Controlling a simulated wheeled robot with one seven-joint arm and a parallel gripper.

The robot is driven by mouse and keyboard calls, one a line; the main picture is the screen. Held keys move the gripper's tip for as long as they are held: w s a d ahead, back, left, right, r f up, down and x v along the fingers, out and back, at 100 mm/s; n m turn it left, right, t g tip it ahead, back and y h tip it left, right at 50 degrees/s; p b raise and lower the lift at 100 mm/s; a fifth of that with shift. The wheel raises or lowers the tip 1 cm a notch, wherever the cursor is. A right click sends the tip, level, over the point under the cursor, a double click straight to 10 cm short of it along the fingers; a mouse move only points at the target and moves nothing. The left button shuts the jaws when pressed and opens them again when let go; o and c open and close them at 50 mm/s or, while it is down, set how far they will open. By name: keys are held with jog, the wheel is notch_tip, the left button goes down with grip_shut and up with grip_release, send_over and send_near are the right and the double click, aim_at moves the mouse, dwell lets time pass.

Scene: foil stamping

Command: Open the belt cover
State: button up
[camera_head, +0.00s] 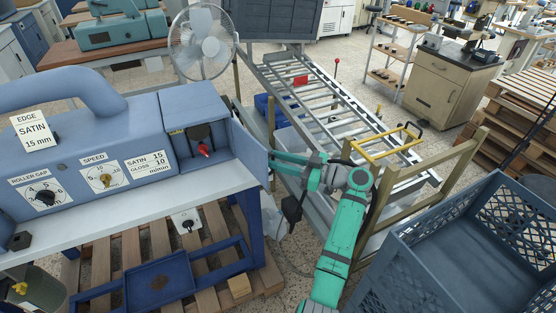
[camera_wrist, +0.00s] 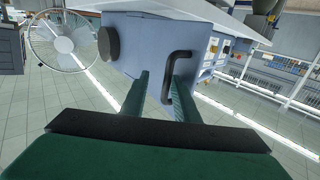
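The blue-grey foil stamping machine (camera_head: 90,135) stands at the left of the head view. At its right end, a blue panel that looks like the belt cover (camera_head: 249,150) stands swung out from an open compartment (camera_head: 185,125). A red-tipped part (camera_head: 204,150) shows inside. In the wrist view, a black bent handle (camera_wrist: 177,68) sits on a blue-grey face (camera_wrist: 145,60). In the head view the fingertips are hidden by the panel.
A black round knob (camera_wrist: 108,43) is left of the handle. A metal roller rack (camera_head: 345,115) with a yellow bar (camera_head: 385,145) stands behind my arm. A blue-grey crate (camera_head: 470,255) is at the lower right. A fan (camera_head: 203,45) stands behind the machine.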

jog(key=v, duration=1)
jog(key=shift+s+d, duration=0.15)
jog(key=shift+d, duration=0.2)
